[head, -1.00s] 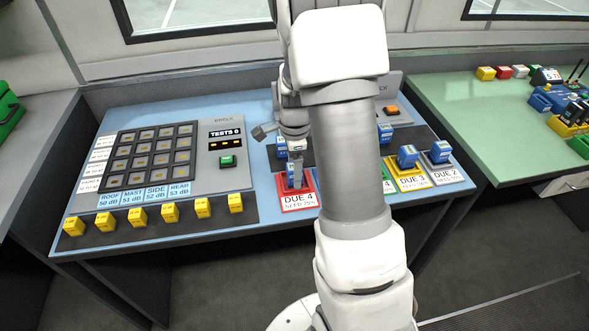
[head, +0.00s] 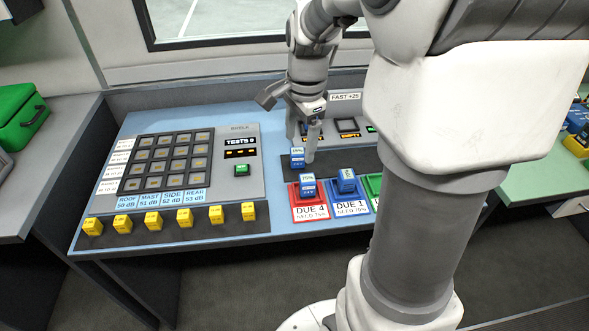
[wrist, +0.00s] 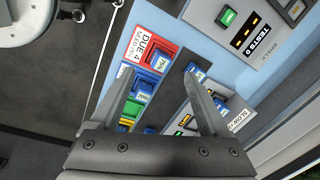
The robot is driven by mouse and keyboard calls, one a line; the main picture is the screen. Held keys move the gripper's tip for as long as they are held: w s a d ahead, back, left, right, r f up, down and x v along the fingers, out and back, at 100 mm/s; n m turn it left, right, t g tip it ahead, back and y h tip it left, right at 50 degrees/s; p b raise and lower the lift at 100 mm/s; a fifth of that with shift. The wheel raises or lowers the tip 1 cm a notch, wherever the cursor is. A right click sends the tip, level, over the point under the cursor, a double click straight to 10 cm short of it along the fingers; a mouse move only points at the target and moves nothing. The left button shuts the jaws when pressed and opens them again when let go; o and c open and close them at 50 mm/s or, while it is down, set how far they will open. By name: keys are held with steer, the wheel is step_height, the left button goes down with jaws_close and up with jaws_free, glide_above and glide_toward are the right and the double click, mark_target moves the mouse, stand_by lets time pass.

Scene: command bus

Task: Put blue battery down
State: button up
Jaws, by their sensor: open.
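A blue battery (head: 308,187) with a white 75% label stands in the red DUE 4 tray (head: 296,212). It also shows in the wrist view (wrist: 161,62). A second blue battery (head: 346,181) sits, looking tilted, in the blue DUE 1 tray (head: 349,208). A third blue battery (head: 298,157) stands on the dark strip behind the red tray. My gripper (head: 303,146) is open and empty, above and behind the red tray, close to the third battery. In the wrist view its fingers (wrist: 162,76) are spread, with nothing between them.
A panel with a button grid (head: 165,160) fills the left of the blue table. Several yellow blocks (head: 153,221) line its front edge. A charger marked FAST +25 (head: 345,98) stands at the back. My arm hides the table's right part.

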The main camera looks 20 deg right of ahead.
steer(key=s+a+r+n+t, duration=0.2)
steer(key=s+a+r+n, duration=0.2)
steer(key=s+n, duration=0.3)
steer(key=s+a+r+n+t, duration=0.2)
steer(key=s+a+r+n, duration=0.2)
steer(key=s+n, duration=0.4)
steer(key=shift+s+a+n, duration=0.3)
steer(key=shift+a+n, duration=0.05)
steer(key=shift+n, duration=0.45)
steer(key=shift+r, duration=0.1)
